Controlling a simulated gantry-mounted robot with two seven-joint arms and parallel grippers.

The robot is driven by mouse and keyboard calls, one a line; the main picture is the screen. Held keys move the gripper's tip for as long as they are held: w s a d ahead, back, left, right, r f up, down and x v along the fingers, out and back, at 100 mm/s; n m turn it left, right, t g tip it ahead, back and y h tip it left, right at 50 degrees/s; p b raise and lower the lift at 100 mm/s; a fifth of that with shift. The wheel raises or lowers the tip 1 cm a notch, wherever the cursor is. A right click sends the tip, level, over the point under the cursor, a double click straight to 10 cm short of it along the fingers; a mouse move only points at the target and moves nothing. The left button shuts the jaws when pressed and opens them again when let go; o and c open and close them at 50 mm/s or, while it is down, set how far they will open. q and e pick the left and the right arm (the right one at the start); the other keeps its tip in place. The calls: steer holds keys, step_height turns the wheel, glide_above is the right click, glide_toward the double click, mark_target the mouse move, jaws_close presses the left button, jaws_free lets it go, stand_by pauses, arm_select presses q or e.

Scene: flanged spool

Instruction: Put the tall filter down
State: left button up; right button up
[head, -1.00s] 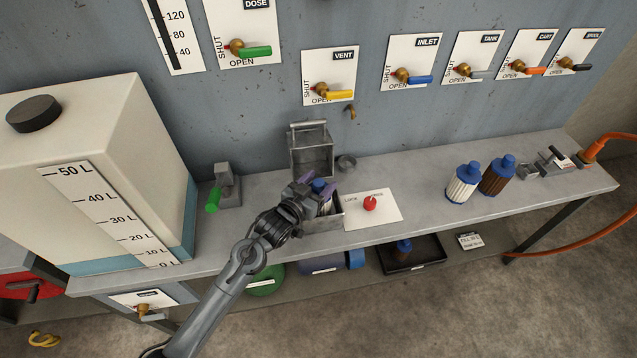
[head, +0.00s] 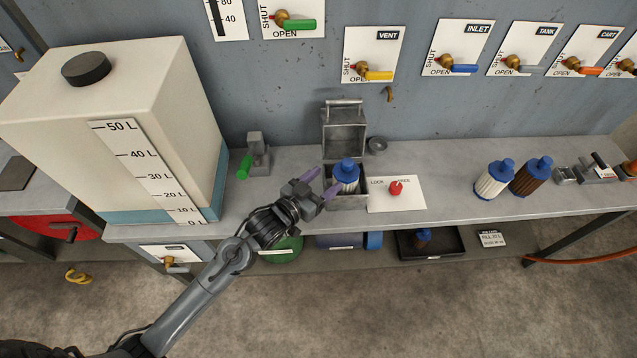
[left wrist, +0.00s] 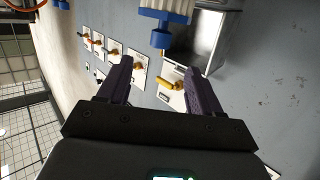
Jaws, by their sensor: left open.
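A white pleated filter with a blue cap (head: 347,176) stands upright in the open metal box (head: 346,203) on the bench. It also shows, upside down, at the top of the left wrist view (left wrist: 168,14). My left gripper (head: 322,184) is open and empty, just left of this filter and apart from it; its purple fingers point toward it. The open fingers (left wrist: 157,72) show in the left wrist view with nothing between them. Another white filter (head: 492,181) and a brown filter (head: 530,178), both blue-capped, stand farther right. The right gripper is out of view.
The box's lid (head: 345,130) stands raised behind it. A card with a red knob (head: 396,189) lies right of the box. A green-handled clamp (head: 256,158) and a large white tank (head: 120,125) are at left. A black tray (head: 432,244) sits on the lower shelf.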

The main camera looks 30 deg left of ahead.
arm_select(q)
steer(key=s+f+g+y, duration=0.1)
steer(key=s+f+g, duration=0.2)
steer(key=s, duration=0.6)
steer(key=s+f+g+y, duration=0.1)
steer(key=s+g, duration=0.4)
steer(key=s, duration=0.5)
steer(key=s+f+g+y, duration=0.1)
steer(key=s+f+g, duration=0.3)
steer(key=s, duration=0.5)
steer(key=shift+s+f+n, duration=0.2)
steer(key=shift+f+n, duration=0.1)
steer(key=shift+f, duration=0.05)
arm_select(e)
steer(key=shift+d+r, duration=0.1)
arm_select(q)
steer(key=shift+a+r, duration=0.1)
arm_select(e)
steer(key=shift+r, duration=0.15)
arm_select(q)
step_height(320, 180, up, 33)
steer(key=p, duration=3.3)
steer(key=shift+f, duration=0.2)
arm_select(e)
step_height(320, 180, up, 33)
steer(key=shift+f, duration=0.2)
arm_select(q)
steer(key=shift+f, duration=0.1)
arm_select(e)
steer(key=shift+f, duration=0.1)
